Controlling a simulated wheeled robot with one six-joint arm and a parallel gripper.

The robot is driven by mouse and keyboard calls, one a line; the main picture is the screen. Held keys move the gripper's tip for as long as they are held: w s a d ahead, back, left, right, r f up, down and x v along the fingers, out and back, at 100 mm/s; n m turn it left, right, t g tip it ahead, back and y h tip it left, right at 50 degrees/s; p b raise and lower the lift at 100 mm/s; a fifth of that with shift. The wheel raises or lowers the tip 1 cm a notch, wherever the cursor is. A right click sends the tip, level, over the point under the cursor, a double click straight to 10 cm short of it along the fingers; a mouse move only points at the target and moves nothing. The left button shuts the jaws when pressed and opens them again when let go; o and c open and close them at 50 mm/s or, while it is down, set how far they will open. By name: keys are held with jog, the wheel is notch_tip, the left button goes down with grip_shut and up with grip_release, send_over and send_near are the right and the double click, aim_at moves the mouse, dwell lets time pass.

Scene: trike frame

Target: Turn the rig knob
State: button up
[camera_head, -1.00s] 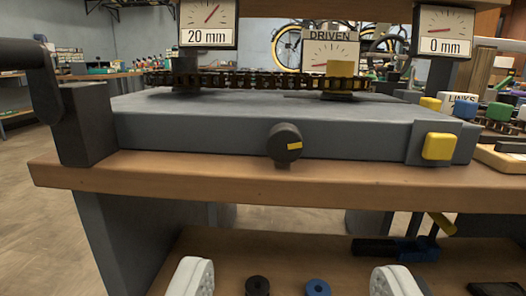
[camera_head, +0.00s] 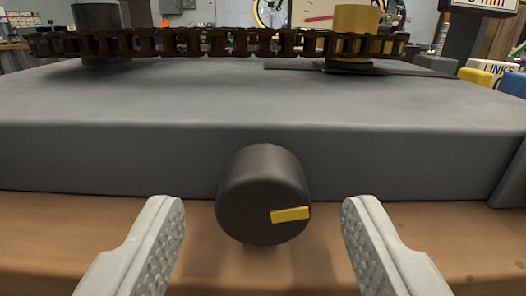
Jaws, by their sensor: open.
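The rig knob (camera_head: 255,185) is a dark round knob on the front face of the grey rig block (camera_head: 420,155). A yellow mark (camera_head: 290,215) on its face lies nearly level and reaches to the right rim. My gripper (camera_head: 263,205) is open, with one pale ridged finger to the left of the knob and one to the right. Gaps show between the knob and both fingers. I cannot tell whether the fingertips reach as far forward as the knob's face.
A brown chain (camera_head: 220,43) runs across the top of the block at the back, by a yellow cylinder (camera_head: 355,20) and a dark grey one (camera_head: 97,17). The wooden bench edge (camera_head: 60,225) lies below the block. A yellow block (camera_head: 476,77) stands at the right.

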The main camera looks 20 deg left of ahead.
jog(key=shift+x, duration=1.1)
jog(key=c, duration=1)
jog(key=shift+n, duration=2.4)
jog(key=o, duration=1)
